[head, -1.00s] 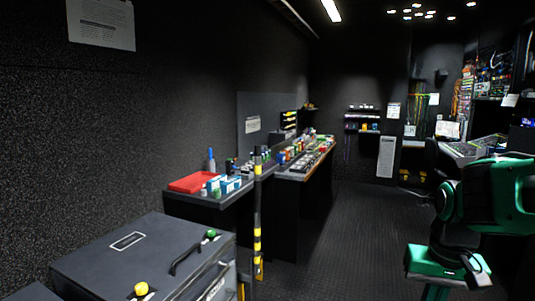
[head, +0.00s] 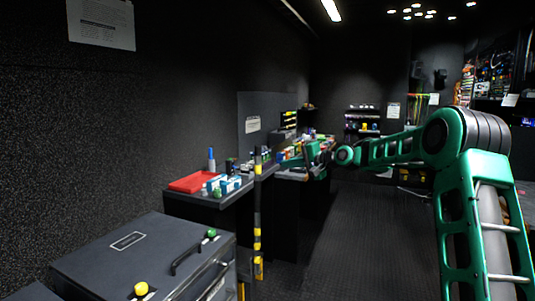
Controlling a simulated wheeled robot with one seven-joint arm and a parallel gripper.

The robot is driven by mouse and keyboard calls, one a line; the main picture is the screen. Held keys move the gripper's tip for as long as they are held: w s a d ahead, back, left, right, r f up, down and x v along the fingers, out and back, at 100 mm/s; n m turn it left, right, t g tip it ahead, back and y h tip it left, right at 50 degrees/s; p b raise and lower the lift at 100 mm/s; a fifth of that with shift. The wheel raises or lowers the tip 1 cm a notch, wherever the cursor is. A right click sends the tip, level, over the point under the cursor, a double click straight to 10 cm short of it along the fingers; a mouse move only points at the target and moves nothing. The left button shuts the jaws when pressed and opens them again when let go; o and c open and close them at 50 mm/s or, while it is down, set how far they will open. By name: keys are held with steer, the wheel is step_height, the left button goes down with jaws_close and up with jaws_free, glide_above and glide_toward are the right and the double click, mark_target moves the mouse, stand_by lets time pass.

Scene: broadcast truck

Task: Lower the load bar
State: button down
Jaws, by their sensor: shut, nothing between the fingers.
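A slim upright bar with black and yellow bands, which I take to be the load bar (head: 257,215), stands at the front corner of the near bench, beside the dark case. The gripper is shut and empty. I cannot tell whether it touches the bar. The arm's end hides part of the bench behind it.
The dark case (head: 135,262) with a black handle, a yellow knob and a green knob fills the lower left. The bench holds a red tray (head: 192,182), a blue bottle (head: 211,160) and small boxes. The floor (head: 350,240) to the right of the bar is clear.

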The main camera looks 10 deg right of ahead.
steer(key=w+a+r+m+t+y, duration=0.1)
steer(key=w+a+r, duration=0.1)
steer(key=w, duration=0.4)
steer(key=w+a+r+m+t+y, duration=0.1)
steer(key=w+a+r, duration=0.15)
steer(key=w, duration=0.35)
steer(key=shift+s+a+f, duration=0.15)
steer(key=shift+s+a, duration=0.45)
steer(key=shift+s, duration=0.3)
steer(key=shift+s+a+f, duration=0.1)
steer(key=shift+s+a, duration=0.5)
steer(key=shift+s, duration=0.3)
